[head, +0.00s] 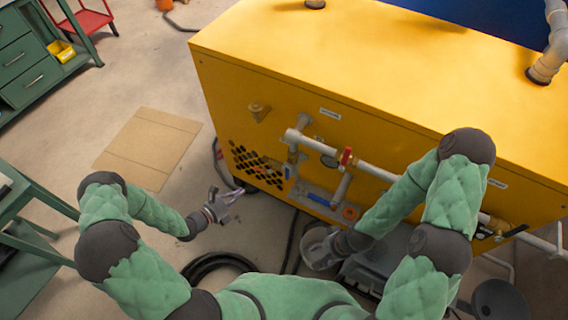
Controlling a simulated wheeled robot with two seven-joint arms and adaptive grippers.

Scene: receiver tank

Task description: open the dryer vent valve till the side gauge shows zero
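The big yellow machine (340,60) fills the right, with white pipework along its front. A red-handled valve (346,158) sits on the upper pipe, and a blue-handled one (319,199) sits lower. A black handle (514,231) is at the pipe's right end. I cannot tell which is the dryer vent valve.
Black hoses (215,262) lie on the floor near my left arm. A grey unit (380,262) stands below my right arm. Cardboard (148,147) lies flat on clear floor at left. Green drawers (28,65) and a green bench (30,205) stand at the left edge.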

